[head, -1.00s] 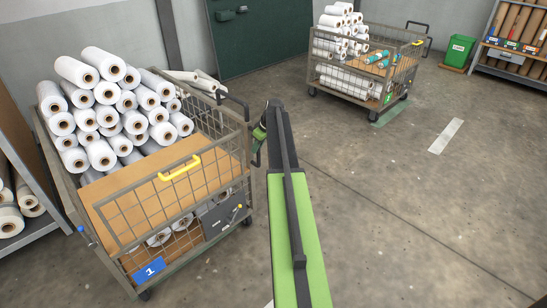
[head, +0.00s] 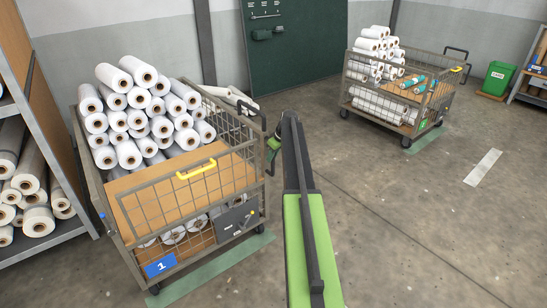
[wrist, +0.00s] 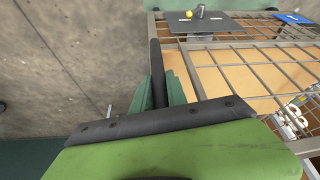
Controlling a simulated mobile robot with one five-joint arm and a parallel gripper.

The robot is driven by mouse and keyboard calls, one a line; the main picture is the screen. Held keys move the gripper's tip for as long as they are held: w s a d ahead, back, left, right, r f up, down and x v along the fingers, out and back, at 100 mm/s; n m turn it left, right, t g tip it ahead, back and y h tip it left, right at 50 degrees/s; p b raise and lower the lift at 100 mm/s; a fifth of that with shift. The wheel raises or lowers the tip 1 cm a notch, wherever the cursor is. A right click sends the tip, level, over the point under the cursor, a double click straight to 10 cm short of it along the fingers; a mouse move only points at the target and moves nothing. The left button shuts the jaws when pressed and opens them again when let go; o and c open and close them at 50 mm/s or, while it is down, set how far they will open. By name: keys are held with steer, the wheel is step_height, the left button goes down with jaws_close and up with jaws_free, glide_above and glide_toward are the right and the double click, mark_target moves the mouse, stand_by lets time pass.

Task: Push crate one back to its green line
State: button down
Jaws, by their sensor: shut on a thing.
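Crate one (head: 118,235) is a wire-sided trolley with a blue label "1" and a yellow handle, upright on its wheels at the left in the head view. It carries a pile of white rolls. A green line (head: 212,271) on the floor runs along its near lower edge; its far edge is partly hidden by the crate. My gripper (wrist: 158,92) is shut on the crate's dark push handle (wrist: 155,62) at its right end, seen in the wrist view. In the head view my arm hides much of the gripper.
A second crate (head: 385,98) with a green label stands at the back right beside its own green line. A shelf of rolls (head: 50,237) stands close on the left. A green bin (head: 496,78) is at far right. The floor right of my arm is clear.

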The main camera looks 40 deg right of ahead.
steer(key=c, duration=1.3)
jaws_free()
steer(key=shift+w, duration=0.15)
steer(key=p+v, duration=1.6)
steer(key=v, duration=0.1)
steer(key=shift+r, duration=0.2)
